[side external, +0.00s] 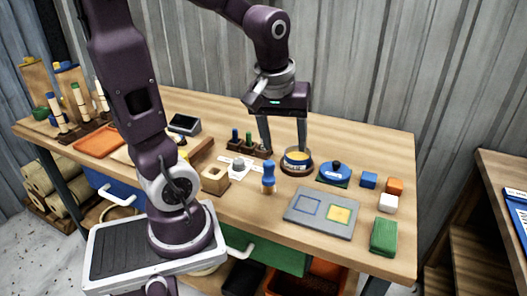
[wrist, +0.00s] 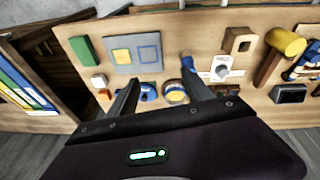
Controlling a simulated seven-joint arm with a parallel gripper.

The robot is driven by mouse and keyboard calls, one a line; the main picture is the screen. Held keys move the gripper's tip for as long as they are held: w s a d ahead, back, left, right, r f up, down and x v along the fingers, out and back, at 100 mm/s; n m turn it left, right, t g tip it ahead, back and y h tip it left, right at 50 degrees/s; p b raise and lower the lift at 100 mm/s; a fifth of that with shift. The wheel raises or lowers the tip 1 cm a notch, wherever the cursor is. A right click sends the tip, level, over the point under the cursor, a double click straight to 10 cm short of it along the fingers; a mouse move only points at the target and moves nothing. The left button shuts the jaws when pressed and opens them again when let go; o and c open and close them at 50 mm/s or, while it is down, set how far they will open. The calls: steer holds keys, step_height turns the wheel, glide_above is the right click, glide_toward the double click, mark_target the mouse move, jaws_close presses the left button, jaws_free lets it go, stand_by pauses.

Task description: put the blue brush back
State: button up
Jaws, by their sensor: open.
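A blue brush-like tool (side external: 268,178) with a tan lower end stands upright on the table, left of the grey board. It also shows in the wrist view (wrist: 188,63), close to the right fingertip. A small dark rack (side external: 262,153) holds a blue-topped and a green-topped piece behind it. A round pot (side external: 297,163) with yellow contents and a blue band sits beside the fingers. My gripper (side external: 285,149) is open and empty, pointing down, near the pot and rack. In the wrist view, the pot (wrist: 176,94) shows between my fingers (wrist: 162,80).
A blue-topped round item (side external: 335,173) and blue, orange and white blocks (side external: 388,203) lie to the right. A grey board (side external: 320,213) with blue and yellow squares and a green block (side external: 384,237) lie near the front.

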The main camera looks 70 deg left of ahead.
steer(key=s+d+r+m+t+h, duration=0.1)
steer(key=s+d+r+m+t, duration=0.2)
steer(key=s+d+m, duration=0.6)
steer(key=shift+s+d+r+m+h, duration=0.15)
steer(key=shift+d+r+m+h, duration=0.15)
steer(key=shift+d+r+m, duration=0.55)
